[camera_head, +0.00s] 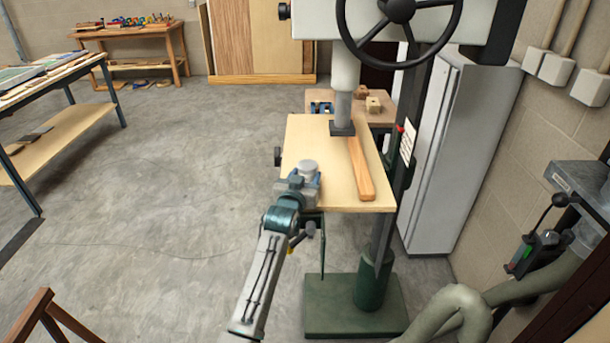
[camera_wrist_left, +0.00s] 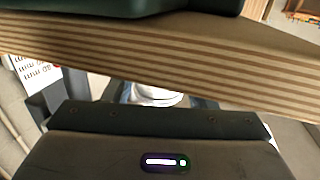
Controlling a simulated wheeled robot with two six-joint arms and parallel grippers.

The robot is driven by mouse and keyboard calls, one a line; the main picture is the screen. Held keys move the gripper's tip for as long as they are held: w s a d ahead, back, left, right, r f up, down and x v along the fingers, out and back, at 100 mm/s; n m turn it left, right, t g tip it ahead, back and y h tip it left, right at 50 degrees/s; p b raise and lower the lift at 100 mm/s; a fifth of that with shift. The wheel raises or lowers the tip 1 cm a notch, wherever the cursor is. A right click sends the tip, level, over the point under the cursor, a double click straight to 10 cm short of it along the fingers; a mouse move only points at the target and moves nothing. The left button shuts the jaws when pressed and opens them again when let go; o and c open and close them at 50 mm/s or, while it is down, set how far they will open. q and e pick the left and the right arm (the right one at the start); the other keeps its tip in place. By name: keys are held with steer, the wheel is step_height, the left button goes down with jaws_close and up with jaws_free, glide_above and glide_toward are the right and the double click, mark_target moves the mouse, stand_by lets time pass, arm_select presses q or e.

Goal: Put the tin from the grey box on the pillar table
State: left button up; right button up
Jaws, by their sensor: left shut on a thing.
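The pillar table (camera_head: 312,137) is a pale wooden board on a green pillar drill in the middle of the head view. My left gripper (camera_head: 305,181) is at the board's near left corner, shut on a small whitish-grey tin (camera_head: 308,166). I cannot tell whether the tin touches the board. In the left wrist view the tin (camera_wrist_left: 155,97) shows only in part, behind a thick layered wooden edge (camera_wrist_left: 160,68) that crosses the picture. The grey box cannot be made out. My right gripper is not in view.
A wooden bar (camera_head: 360,172) lies along the right part of the board. The drill's spindle (camera_head: 342,115) comes down at its far side. Small wooden blocks (camera_head: 374,105) lie on a stand behind. The board's left part is clear.

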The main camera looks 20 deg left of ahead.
arm_select(q)
steer(key=o, duration=1.1)
steer(key=shift+f, duration=0.1)
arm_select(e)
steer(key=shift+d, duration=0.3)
arm_select(q)
steer(key=shift+r, duration=0.2)
steer(key=shift+s+f, duration=0.15)
steer(key=shift+s, duration=0.2)
steer(key=shift+s+d+r+b, duration=0.15)
steer(key=shift+s+b, duration=0.25)
steer(key=shift+s, duration=1.5)
steer(key=shift+s+a+r+b, duration=0.1)
steer(key=shift+s+b, duration=0.35)
steer(key=shift+s, duration=1.45)
steer(key=shift+s+d+r+b, duration=0.15)
steer(key=shift+s+b, duration=0.25)
steer(key=shift+s, duration=1.5)
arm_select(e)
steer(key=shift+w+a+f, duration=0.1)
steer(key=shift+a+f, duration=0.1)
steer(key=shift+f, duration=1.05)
arm_select(q)
steer(key=shift+a, duration=0.15)
